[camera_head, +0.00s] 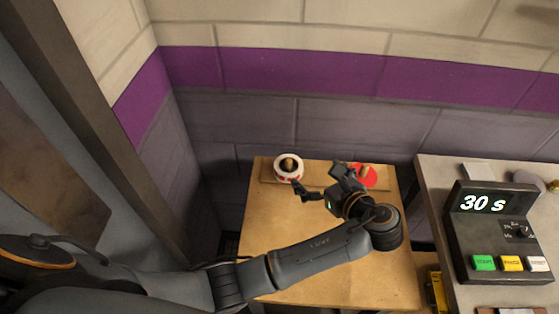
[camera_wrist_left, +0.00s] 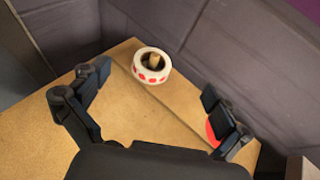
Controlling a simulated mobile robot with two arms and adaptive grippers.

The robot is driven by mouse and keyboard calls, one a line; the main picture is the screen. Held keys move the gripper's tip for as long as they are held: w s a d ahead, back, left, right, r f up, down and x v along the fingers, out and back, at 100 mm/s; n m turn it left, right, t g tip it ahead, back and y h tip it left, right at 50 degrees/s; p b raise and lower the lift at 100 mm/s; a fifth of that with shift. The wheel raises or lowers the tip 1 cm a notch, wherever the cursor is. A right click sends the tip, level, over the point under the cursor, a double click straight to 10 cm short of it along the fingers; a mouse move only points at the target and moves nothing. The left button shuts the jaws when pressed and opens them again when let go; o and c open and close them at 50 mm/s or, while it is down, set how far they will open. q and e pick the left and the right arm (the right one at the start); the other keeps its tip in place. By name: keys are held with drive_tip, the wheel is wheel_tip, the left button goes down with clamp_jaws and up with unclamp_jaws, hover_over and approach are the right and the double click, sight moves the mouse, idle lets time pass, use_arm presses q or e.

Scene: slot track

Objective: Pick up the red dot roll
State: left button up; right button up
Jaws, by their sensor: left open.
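The red dot roll (camera_head: 288,167) is a white ring with red dots, around a wooden peg at the back left of the wooden table (camera_head: 275,235). In the left wrist view the roll (camera_wrist_left: 151,68) lies beyond my fingers, between their directions. My left gripper (camera_head: 322,183) is open and empty, to the right of the roll and apart from it. Its two fingers also show in the left wrist view (camera_wrist_left: 155,105). A solid red roll (camera_head: 368,179) is partly hidden behind my left gripper. My right gripper is not in view.
A thin wooden board (camera_head: 267,172) with the pegs runs along the table's back edge. A grey bench with a timer box (camera_head: 495,232) reading 30 s stands at the right. Brick walls close off the back and left. The table's front left is clear.

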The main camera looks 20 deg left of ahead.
use_arm(q)
drive_tip(key=b, duration=0.4)
approach(291, 167)
drive_tip(key=v, duration=0.3)
drive_tip(key=shift+s+r, duration=0.1)
drive_tip(key=shift+r, duration=0.25)
drive_tip(key=shift+a+f+b, duration=0.1)
drive_tip(key=shift+f+b, duration=0.2)
drive_tip(key=shift+b, duration=0.1)
drive_tip(key=shift+a+f+b, duration=0.1)
drive_tip(key=shift+f+b, duration=0.3)
drive_tip(key=shift+f, duration=0.05)
drive_tip(key=shift+w+a+f, duration=0.1)
drive_tip(key=shift+w+a, duration=0.1)
drive_tip(key=shift+w, duration=0.1)
drive_tip(key=x, duration=0.7)
drive_tip(key=shift+w+a, duration=0.1)
drive_tip(key=shift+x, duration=2.95)
drive_tip(key=shift+r, duration=0.25)
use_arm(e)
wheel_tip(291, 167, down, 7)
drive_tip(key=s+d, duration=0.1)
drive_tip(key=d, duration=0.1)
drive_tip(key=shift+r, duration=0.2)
use_arm(q)
drive_tip(key=shift+c, duration=0.4)
